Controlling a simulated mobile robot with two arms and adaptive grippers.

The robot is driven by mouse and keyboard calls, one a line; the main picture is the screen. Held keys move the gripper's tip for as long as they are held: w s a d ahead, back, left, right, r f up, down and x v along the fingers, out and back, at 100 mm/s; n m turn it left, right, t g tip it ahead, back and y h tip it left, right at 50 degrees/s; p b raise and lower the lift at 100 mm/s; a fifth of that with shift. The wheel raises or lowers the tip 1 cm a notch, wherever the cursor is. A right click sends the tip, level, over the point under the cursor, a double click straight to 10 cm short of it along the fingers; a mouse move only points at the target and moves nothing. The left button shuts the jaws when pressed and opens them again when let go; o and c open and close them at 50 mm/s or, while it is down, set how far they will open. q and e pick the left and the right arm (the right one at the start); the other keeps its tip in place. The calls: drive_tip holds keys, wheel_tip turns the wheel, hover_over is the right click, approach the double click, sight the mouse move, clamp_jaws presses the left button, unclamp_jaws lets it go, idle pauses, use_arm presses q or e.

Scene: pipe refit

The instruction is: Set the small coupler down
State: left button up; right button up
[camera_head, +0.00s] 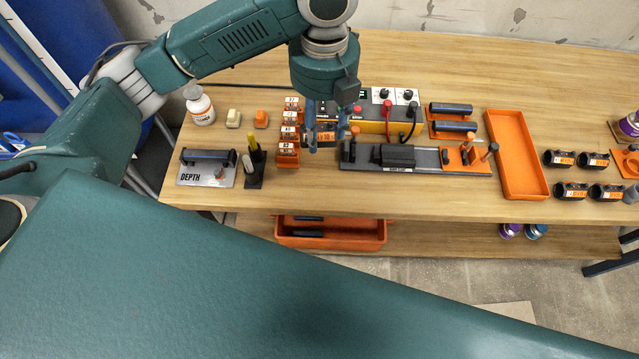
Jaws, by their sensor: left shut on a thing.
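My left gripper (326,141) points down over the wooden workbench, between the row of small orange holders and the grey fixture rail. It is shut on the small coupler (318,137), a dark piece with an orange label that shows partly between and behind the blue fingers. I cannot tell whether the coupler touches the bench. My right gripper is not in view.
Orange holders (288,145) stand close left of the gripper. The rail (428,157) and a fusion unit (380,127) with cables are close right. An empty orange tray (516,155) and several labelled black couplers (558,159) lie farther right. A depth gauge (206,170) sits left.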

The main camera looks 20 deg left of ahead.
use_arm(q)
drive_tip(key=shift+w+d+r+m, duration=0.1)
drive_tip(key=shift+m, duration=0.2)
wheel_tip(320, 180, down, 14)
drive_tip(key=shift+f+p, duration=0.25)
drive_tip(key=shift+p, duration=0.65)
wheel_tip(320, 180, down, 5)
drive_tip(key=shift+r+p, duration=0.1)
drive_tip(key=shift+p, duration=0.2)
drive_tip(key=shift+f, duration=0.2)
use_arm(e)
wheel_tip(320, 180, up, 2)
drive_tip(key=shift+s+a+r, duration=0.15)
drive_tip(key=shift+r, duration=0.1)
use_arm(q)
drive_tip(key=shift+f, duration=0.15)
drive_tip(key=o, duration=1.2)
drive_tip(key=shift+c, duration=0.2)
wheel_tip(320, 180, up, 12)
drive_tip(key=b, duration=0.2)
drive_tip(key=shift+r, duration=0.2)
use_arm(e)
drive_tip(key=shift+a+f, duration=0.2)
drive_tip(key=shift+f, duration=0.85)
